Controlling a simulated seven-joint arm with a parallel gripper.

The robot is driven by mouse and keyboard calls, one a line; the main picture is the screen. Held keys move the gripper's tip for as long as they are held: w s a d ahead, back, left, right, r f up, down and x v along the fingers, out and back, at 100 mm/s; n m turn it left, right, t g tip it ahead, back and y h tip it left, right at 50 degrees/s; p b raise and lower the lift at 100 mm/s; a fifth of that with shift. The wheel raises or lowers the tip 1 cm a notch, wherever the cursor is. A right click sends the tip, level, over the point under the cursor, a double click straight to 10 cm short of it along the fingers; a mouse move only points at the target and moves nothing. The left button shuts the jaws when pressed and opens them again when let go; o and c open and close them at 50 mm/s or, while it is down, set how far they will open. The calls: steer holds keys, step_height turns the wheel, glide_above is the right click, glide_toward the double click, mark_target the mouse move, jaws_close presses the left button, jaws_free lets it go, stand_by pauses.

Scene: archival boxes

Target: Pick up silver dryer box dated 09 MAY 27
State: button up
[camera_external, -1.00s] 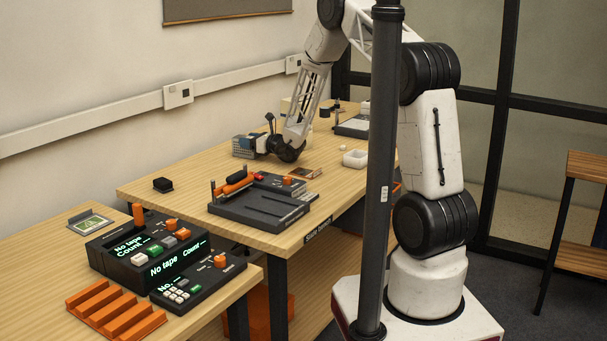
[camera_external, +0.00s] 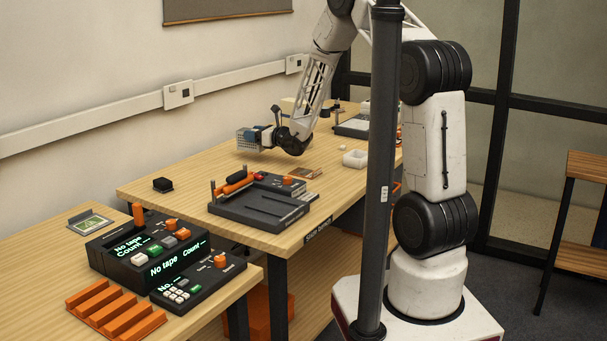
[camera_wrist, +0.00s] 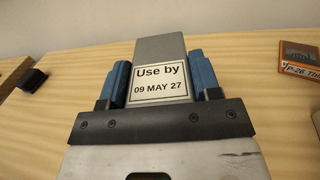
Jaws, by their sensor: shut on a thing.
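The silver dryer box (camera_wrist: 160,48) is a grey block with a white label reading "Use by 09 MAY 27" in the wrist view. My gripper (camera_wrist: 160,84) is shut on it, with a blue finger pad against each side. In the external view the box (camera_external: 246,139) shows as a small grey gridded block, and my gripper (camera_external: 262,137) holds it from the right. It appears a little above the table at the back. Its far end is hidden from the wrist camera.
A black tray device with orange rollers (camera_external: 238,183) stands in the middle of the wooden table (camera_external: 150,200). A small black block (camera_external: 163,185) lies to its left. A white open container (camera_external: 355,158) and an orange-brown card (camera_wrist: 299,58) lie to the right.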

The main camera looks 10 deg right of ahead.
steer(key=s+d+r, duration=0.1)
steer(key=s+d, duration=0.3)
steer(key=s, duration=0.7)
